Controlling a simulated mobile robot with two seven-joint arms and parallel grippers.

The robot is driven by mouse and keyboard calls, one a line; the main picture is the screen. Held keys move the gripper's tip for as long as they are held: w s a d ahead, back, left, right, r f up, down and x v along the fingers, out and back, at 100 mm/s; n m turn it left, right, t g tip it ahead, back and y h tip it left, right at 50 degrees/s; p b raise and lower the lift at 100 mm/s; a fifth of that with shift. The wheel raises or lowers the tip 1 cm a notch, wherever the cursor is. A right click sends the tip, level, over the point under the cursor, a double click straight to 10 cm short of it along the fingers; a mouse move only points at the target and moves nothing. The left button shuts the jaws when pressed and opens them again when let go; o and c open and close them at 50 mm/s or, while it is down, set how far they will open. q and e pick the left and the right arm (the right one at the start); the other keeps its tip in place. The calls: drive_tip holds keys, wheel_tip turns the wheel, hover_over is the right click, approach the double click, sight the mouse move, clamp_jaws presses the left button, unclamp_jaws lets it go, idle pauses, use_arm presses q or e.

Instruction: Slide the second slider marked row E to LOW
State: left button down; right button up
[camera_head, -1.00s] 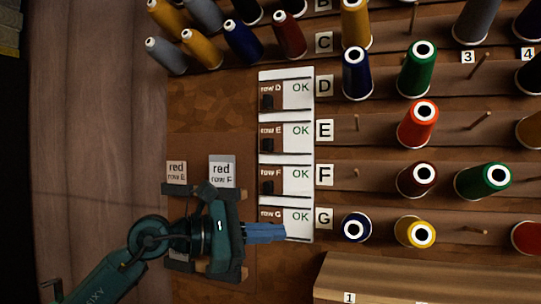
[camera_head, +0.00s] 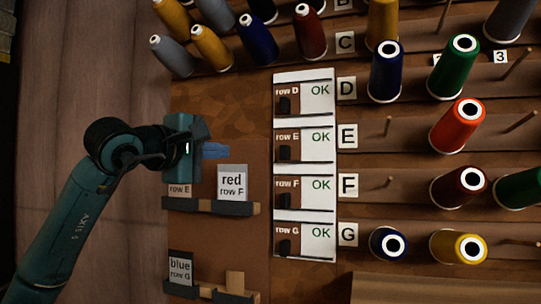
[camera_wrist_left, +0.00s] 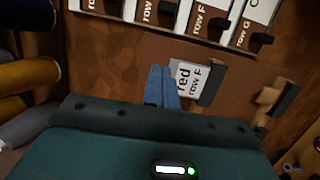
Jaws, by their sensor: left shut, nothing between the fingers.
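The row E slider panel (camera_head: 318,140) is the second in a white column of slider panels, between row D and row F. Its black knob (camera_head: 285,153) stands at the left, under the row E label, and OK shows at the right. In the left wrist view the row E knob (camera_wrist_left: 166,16) shows near the top edge, its panel partly cut off. My left gripper (camera_head: 224,151) has its blue fingers shut and empty, pointing right at about row E's height, apart from the knob. The fingers also show in the left wrist view (camera_wrist_left: 160,84). My right gripper is not in view.
Row D (camera_head: 304,97), row F (camera_head: 318,191) and row G (camera_head: 318,238) panels adjoin. Below my left gripper, a "red row F" card (camera_head: 232,182) stands on a small ledge (camera_head: 210,206). Thread spools, such as a red one (camera_head: 458,125), fill the rack at right.

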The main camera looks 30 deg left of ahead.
use_arm(q)
drive_tip(key=p, duration=0.3)
approach(276, 153)
drive_tip(key=w+a, duration=0.3)
drive_tip(key=shift+w, duration=0.3)
drive_tip(key=d, duration=0.1)
drive_tip(key=w+d, duration=0.1)
drive_tip(key=d, duration=0.1)
drive_tip(key=shift+w, duration=0.1)
drive_tip(key=shift+w+d+f+p, duration=0.1)
drive_tip(key=shift+d+p, duration=0.2)
drive_tip(key=shift+d, duration=0.1)
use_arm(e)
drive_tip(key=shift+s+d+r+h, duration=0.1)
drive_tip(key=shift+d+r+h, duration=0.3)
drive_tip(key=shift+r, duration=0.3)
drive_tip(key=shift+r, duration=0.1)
